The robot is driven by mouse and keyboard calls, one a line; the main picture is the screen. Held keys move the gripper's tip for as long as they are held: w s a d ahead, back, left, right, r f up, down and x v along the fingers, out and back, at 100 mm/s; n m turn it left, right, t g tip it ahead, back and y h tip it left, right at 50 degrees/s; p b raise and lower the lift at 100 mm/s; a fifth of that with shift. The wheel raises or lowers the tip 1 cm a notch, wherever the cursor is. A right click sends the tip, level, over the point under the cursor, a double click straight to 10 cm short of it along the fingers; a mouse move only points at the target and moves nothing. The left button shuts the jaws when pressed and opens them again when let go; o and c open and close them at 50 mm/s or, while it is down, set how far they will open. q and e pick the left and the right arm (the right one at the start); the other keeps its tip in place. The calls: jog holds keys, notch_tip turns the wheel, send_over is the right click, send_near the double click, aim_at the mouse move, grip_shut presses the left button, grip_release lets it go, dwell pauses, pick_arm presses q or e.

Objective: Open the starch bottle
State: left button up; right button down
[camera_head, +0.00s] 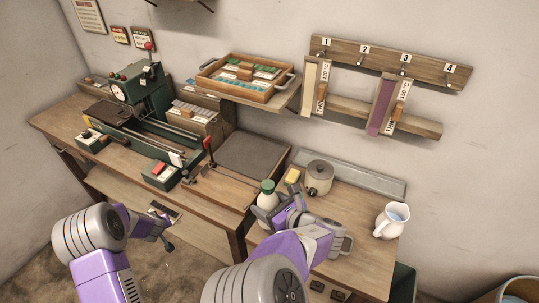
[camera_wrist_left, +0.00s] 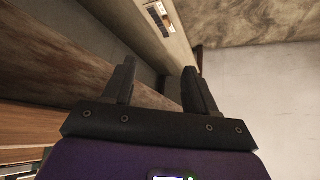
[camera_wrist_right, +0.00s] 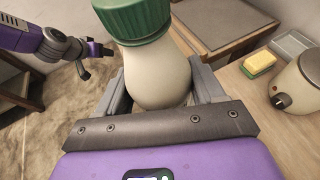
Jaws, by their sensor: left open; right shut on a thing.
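The starch bottle (camera_head: 267,201) is cream with a green screw cap (camera_head: 267,186). My right gripper (camera_head: 272,212) is shut around the bottle's body. In the right wrist view the bottle (camera_wrist_right: 157,78) sits between both fingers, with the green cap (camera_wrist_right: 132,18) above them. My left gripper (camera_head: 163,232) is open and empty in front of the workbench, well left of the bottle. In the left wrist view its two fingers (camera_wrist_left: 158,88) are spread apart with nothing between them.
A yellow sponge (camera_head: 292,175) and a lidded pot (camera_head: 319,176) stand behind the bottle. A white pitcher (camera_head: 391,221) is at the table's right. A green winding machine (camera_head: 142,92) fills the left workbench. A wooden tray (camera_head: 244,78) sits on a raised shelf.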

pick_arm(q)
jog(key=w+a+r+t+y, duration=0.1)
jog(key=w+a+r+t, duration=0.1)
jog(key=w+a+r, duration=0.45)
jog(key=w+a+r+t+y, duration=0.1)
jog(key=w+a+r+y, duration=0.15)
jog(key=r, duration=0.75)
jog(key=w+d+r+m+t+h, duration=0.2)
jog(key=w+d+r+m, duration=0.25)
jog(key=d+r, duration=0.3)
jog(key=w+d+r+m+t+h, duration=0.1)
jog(key=w+d+r+m+h, duration=0.15)
jog(key=d+r+m, duration=0.45)
jog(key=s+d+r+m+g+h, duration=0.3)
jog(key=d+m, duration=0.4)
jog(key=d, duration=0.7)
jog(key=s+d+m+g+h, duration=0.2)
jog(key=d+m+h, duration=0.45)
jog(key=d, duration=0.75)
notch_tip(320, 180, up, 7)
jog(key=m+g+y, duration=0.7)
jog(key=m+g, duration=0.1)
jog(key=m, duration=1)
send_over(270, 183)
jog(key=shift+y, duration=0.25)
jog(key=shift+f, duration=3.9)
